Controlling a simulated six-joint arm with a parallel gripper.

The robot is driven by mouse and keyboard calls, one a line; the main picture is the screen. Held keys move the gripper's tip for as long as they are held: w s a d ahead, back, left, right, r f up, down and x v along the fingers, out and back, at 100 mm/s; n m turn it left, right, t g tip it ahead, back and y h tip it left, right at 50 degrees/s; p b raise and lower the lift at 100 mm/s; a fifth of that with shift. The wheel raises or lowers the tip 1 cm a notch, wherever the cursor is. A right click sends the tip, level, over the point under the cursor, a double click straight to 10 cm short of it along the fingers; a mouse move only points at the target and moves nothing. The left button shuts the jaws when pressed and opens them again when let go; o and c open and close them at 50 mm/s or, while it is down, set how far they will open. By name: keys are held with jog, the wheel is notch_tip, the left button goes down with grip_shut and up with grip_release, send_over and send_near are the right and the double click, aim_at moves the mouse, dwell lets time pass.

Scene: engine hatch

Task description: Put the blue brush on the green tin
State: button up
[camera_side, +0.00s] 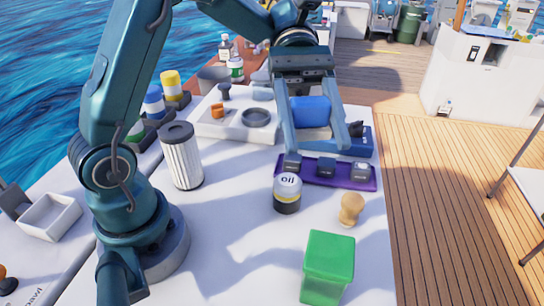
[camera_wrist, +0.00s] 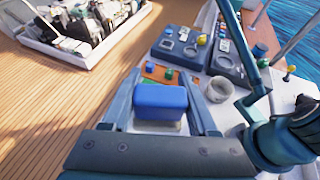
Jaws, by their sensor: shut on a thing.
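The blue brush (camera_side: 310,110) is a blue block with a pale underside. My gripper (camera_side: 315,146) is shut on it, with one finger at each side, at the back of the white table. In the wrist view the brush (camera_wrist: 160,100) sits between the two fingers (camera_wrist: 160,92), its pale part below the blue. I cannot tell how far it is above the surface. The green tin (camera_side: 328,265) is a box-shaped green block standing upright at the front of the table, well apart from the gripper. I cannot make it out in the wrist view.
A purple tray (camera_side: 313,174) with several dark blocks, an oil can (camera_side: 287,194) and a tan knob-shaped piece (camera_side: 351,211) stand between brush and tin. A white ribbed filter (camera_side: 181,156) stands left. A blue tray (camera_side: 364,148) lies behind. The table beside the tin is clear.

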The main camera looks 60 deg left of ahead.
jog(key=shift+w+r+n+t, duration=0.15)
jog(key=shift+w+n+t, duration=0.15)
jog(key=shift+w, duration=0.05)
send_over(338, 272)
notch_tip(338, 272, down, 7)
jog(key=shift+f, duration=1.9)
jog(key=shift+f, duration=0.1)
jog(key=o, duration=1.4)
